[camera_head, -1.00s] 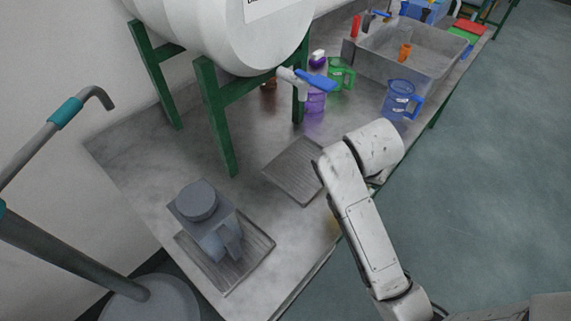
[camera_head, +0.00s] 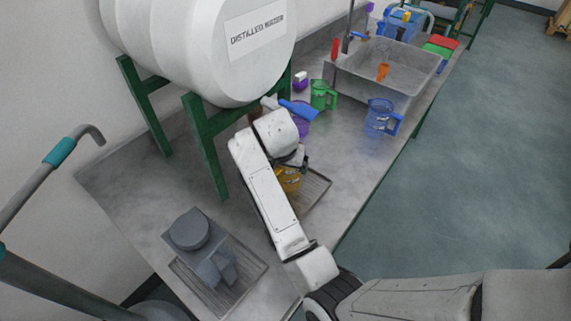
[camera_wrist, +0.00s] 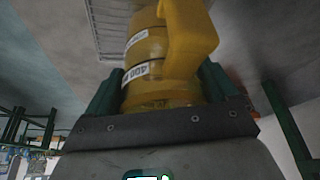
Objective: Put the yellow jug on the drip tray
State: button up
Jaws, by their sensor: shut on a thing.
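The yellow jug (camera_head: 288,181) shows partly behind my arm in the head view, over or beside the drip tray (camera_head: 318,189) below the white tank. Whether it touches the tray cannot be told. In the wrist view the yellow jug (camera_wrist: 160,75) fills the middle, with white labels on its side and its handle toward the upper right. My gripper (camera_wrist: 160,92) is shut on it, with a green finger on each side. The ribbed drip tray (camera_wrist: 103,28) shows behind the jug at upper left. My arm hides part of the tray in the head view.
A white tank (camera_head: 205,60) labelled distilled water stands on green legs, with a blue-handled tap (camera_head: 297,109). Green (camera_head: 322,95), purple (camera_head: 301,126) and blue (camera_head: 378,118) jugs stand farther back. A grey device (camera_head: 188,232) stands by another ribbed tray (camera_head: 245,270) at front left.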

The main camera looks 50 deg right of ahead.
jog(key=shift+w+f, duration=0.2)
jog(key=shift+w, duration=0.15)
jog(key=shift+f, duration=0.55)
jog(key=o, duration=0.9)
jog(key=shift+f, duration=0.15)
